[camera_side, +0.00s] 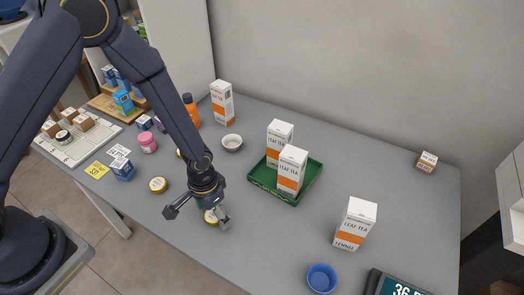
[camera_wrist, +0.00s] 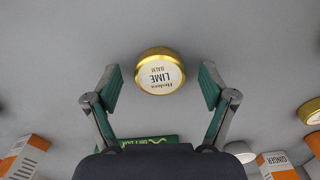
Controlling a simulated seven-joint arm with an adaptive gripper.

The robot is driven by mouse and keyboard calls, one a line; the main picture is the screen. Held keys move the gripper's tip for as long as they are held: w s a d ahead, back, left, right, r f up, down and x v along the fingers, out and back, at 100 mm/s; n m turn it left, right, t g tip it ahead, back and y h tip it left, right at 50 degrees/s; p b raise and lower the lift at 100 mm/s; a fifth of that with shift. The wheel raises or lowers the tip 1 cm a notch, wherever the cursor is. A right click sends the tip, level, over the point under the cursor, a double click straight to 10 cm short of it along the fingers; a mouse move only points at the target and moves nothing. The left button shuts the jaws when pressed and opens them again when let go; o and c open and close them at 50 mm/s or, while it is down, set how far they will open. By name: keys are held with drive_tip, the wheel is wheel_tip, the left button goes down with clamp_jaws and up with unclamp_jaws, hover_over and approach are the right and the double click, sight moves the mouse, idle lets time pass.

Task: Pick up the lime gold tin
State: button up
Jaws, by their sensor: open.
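The lime gold tin (camera_wrist: 160,72) is a small round gold tin with a white lid marked "LIME". In the wrist view it sits on the grey counter between my open fingers, a little beyond their tips. My gripper (camera_wrist: 158,88) has green-padded fingers, wide apart and empty, touching nothing that I can see. In the side view my gripper (camera_side: 197,214) points down low over the counter, and the gold tin (camera_side: 210,217) shows partly behind a finger. Another gold tin (camera_side: 158,184) lies to its left on the counter.
A green tray (camera_side: 262,184) with two leaf tea boxes (camera_side: 291,171) stands right of my gripper. A fennel tea box (camera_side: 355,223) and a blue bowl (camera_side: 321,278) are further right. A pink jar (camera_side: 148,142) is at left.

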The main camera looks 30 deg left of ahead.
drive_tip(key=c, duration=1.2)
drive_tip(key=shift+o, duration=0.2)
drive_tip(key=shift+r, duration=0.1)
